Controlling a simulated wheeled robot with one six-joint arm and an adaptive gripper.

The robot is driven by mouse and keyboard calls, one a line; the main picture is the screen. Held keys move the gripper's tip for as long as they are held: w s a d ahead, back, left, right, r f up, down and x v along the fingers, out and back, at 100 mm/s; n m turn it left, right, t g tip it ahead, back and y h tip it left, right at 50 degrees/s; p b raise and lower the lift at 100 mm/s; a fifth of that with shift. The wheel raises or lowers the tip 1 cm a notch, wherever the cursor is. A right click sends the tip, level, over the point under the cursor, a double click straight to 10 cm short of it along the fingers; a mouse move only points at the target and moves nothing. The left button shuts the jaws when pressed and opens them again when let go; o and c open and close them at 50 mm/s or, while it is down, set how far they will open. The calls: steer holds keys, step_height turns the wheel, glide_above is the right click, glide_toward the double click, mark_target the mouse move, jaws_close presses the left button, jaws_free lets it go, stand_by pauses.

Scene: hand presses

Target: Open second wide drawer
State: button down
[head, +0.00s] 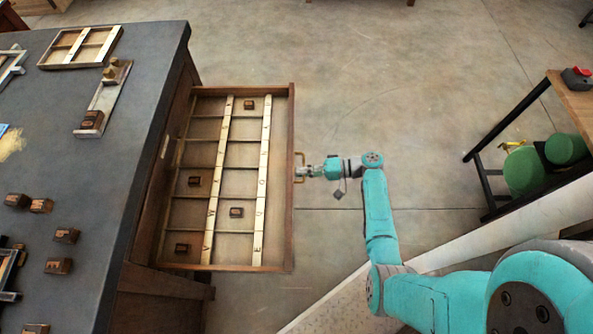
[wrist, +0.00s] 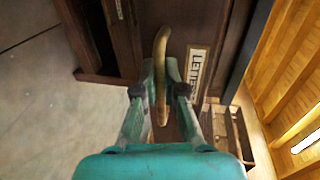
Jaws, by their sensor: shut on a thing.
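A wide wooden drawer (head: 292,215) is pulled well out from the dark-topped cabinet (head: 160,110) on the left. It is divided into lettered compartments, with several small type blocks in them. Its brass handle (head: 299,166) is on the front panel at the right. My gripper (head: 304,172) is at this handle, outside the drawer front. In the wrist view the curved handle (wrist: 161,60) runs between my two fingers, which are shut on it. A label (wrist: 195,70) is on the drawer front beside the handle. Which drawer in the stack this is cannot be told.
The cabinet top holds loose type blocks (head: 59,266), a divided tray (head: 80,47) and a composing stick (head: 104,98). A table (head: 575,95) with green rollers (head: 524,170) below it stands at the right. The floor (head: 400,70) between is clear.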

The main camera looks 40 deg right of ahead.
steer(key=shift+d, duration=0.1)
steer(key=c, duration=1.2)
jaws_free()
steer(key=shift+c, duration=0.2)
steer(key=v, duration=1.2)
steer(key=shift+f, duration=0.1)
